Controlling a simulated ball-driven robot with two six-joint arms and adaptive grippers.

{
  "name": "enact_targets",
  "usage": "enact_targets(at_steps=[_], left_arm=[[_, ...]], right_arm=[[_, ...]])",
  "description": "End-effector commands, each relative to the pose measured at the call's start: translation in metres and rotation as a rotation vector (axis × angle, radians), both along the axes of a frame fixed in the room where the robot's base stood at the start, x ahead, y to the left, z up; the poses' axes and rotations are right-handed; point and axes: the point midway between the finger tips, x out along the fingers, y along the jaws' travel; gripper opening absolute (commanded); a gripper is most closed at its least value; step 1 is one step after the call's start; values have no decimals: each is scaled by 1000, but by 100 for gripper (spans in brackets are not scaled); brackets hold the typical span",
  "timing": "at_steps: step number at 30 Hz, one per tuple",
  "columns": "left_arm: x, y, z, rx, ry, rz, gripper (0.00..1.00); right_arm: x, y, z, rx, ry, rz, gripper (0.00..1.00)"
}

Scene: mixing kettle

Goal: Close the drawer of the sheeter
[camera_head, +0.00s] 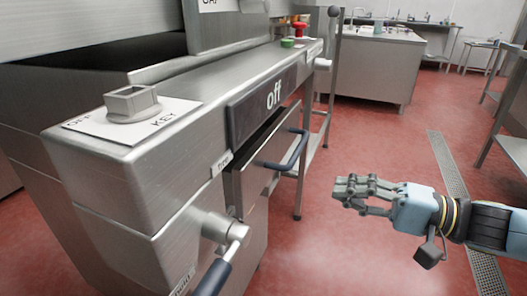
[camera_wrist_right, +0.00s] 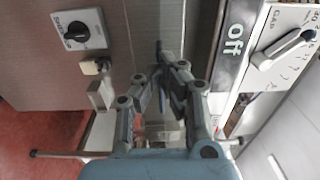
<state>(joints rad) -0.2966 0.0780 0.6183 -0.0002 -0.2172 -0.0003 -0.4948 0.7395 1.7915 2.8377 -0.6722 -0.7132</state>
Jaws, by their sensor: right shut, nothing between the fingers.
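The sheeter (camera_head: 110,190) is a large steel machine filling the left of the head view. Its drawer (camera_head: 250,182), below the "off" display, stands pulled out, with a dark gap above its front. A dark bar handle (camera_head: 283,160) is on the drawer front. My right gripper (camera_head: 345,190) is to the right of the drawer and handle, apart from both, shut and empty. In the right wrist view its fingers (camera_wrist_right: 165,75) are close together before the machine's grey side; the drawer cannot be made out clearly there. My left gripper is not in view.
A lever with a dark grip (camera_head: 225,262) sticks out low on the machine front. The "off" display (camera_head: 272,97) and green and red buttons (camera_head: 297,35) are above. Red floor (camera_head: 330,245) is open around my right arm. A steel counter (camera_head: 370,65) stands behind.

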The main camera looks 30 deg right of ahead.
Motion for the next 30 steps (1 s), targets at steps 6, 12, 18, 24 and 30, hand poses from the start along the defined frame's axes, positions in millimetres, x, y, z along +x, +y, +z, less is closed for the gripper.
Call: enact_targets(at_steps=[6, 12, 18, 24, 30], left_arm=[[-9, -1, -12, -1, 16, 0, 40], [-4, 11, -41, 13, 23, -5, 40], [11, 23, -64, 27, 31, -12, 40], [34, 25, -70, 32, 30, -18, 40], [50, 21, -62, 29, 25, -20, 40]], right_arm=[[2, 7, -7, -11, 19, 10, 0], [26, 28, -12, -11, 19, 10, 0], [50, 49, -12, -11, 19, 9, 0], [70, 65, -8, -9, 14, 6, 0], [84, 76, -2, -7, 13, 6, 0]])
